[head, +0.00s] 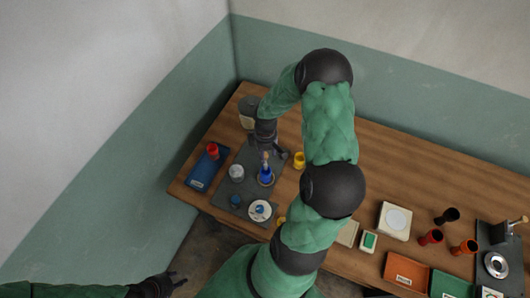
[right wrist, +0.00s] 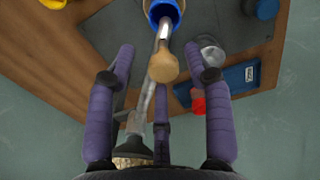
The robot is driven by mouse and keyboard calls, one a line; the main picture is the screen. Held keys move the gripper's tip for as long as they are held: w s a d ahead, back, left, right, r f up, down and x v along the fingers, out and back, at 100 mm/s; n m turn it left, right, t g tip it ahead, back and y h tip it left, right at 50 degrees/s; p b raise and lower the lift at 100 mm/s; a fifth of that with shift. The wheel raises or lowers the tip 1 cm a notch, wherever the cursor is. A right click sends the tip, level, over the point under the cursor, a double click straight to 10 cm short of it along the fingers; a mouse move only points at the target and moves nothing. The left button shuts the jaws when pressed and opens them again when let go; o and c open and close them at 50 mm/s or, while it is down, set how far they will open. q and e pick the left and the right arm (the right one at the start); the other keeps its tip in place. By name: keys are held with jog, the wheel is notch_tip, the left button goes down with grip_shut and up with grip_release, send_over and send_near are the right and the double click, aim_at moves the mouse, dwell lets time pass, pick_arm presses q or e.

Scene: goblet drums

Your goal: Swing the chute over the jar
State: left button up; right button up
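A blue funnel-like holder (head: 265,176) stands on the grey mat, and it also shows in the right wrist view (right wrist: 166,10). A metal chute-like bar (right wrist: 150,98) runs from it, with a tan rounded knob (right wrist: 163,67) near its upper part. A clear glass jar (head: 236,172) stands left of the holder; in the right wrist view it (right wrist: 210,52) is to the right, apart from the bar. My right gripper (head: 270,143) is over the mat, fingers spread, with the knob between the fingertips in view (right wrist: 159,48); contact is unclear. My left gripper (head: 177,278) is at bottom left, fingers apart, empty.
A blue tray (head: 203,180) with a red cup (head: 212,150) lies left of the mat (head: 228,195). A white plate (head: 260,211) is in front, a yellow cup (head: 299,160) to the right. My right arm crosses the table.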

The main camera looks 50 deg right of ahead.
jog(key=shift+r, duration=0.1)
notch_tip(320, 180, up, 12)
dwell(0.6)
dwell(0.5)
